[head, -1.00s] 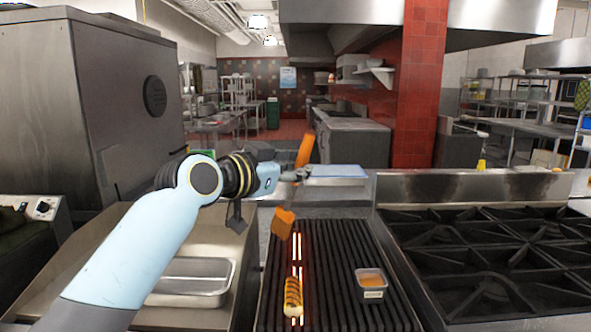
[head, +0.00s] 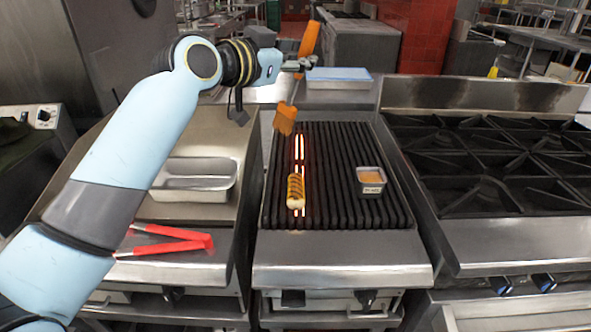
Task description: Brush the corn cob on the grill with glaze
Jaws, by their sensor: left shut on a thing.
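The corn cob (head: 296,191), yellow with dark char marks, lies lengthwise on the left part of the black grill (head: 340,214), beside a glowing strip. A small container (head: 371,181) of orange-brown glaze stands on the grill's right part. My left gripper (head: 300,64) is shut on an orange-handled brush (head: 285,118). The handle points up and the orange head hangs down over the far left of the grill. The head is apart from both the cob and the glaze container. My right gripper is not in view.
A metal tray (head: 195,186) and red-handled tongs (head: 168,240) lie on the counter left of the grill. A burner stove (head: 490,180) stands on the right. A blue-topped box (head: 339,76) sits behind the grill.

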